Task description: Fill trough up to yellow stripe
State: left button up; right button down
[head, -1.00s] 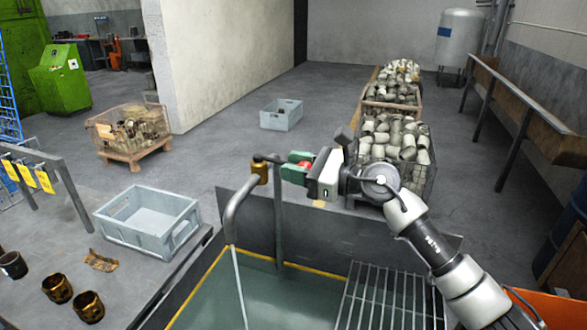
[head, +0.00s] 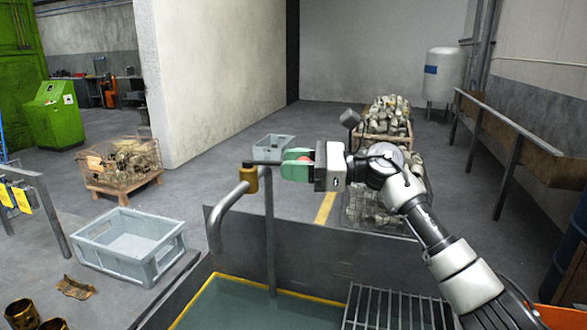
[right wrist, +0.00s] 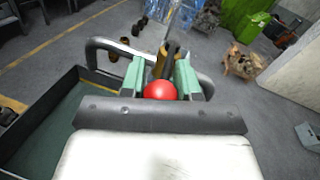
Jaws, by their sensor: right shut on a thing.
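The trough (head: 290,292) is at the bottom of the head view, with a yellow stripe along its inner wall and greenish water (head: 235,305) close beneath it. A bent grey pipe (head: 225,210) with a brass valve (head: 249,180) stands over its back left rim. No stream shows below the spout. My right gripper (head: 290,165) is shut on the valve's dark lever (head: 263,162), around its red knob (head: 308,157). The right wrist view shows the red knob (right wrist: 160,90) between the green fingers. My left gripper is not in view.
A metal grate (head: 390,308) covers the trough's right part. A grey crate (head: 130,243) stands on the left, and another (head: 273,148) on the floor behind. Baskets of metal parts (head: 388,120) stand behind my right arm. Floor between them is clear.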

jog(key=c, duration=0.8)
grip_release()
jog(key=shift+w, duration=0.1)
jog(key=d+b, duration=0.1)
jog(key=d, duration=0.2)
jog(key=s+d+b, duration=0.1)
jog(key=d, duration=0.3)
jog(key=d+b, duration=0.1)
jog(key=d, duration=0.2)
jog(key=shift+s+d, duration=0.3)
jog(key=shift+d, duration=0.1)
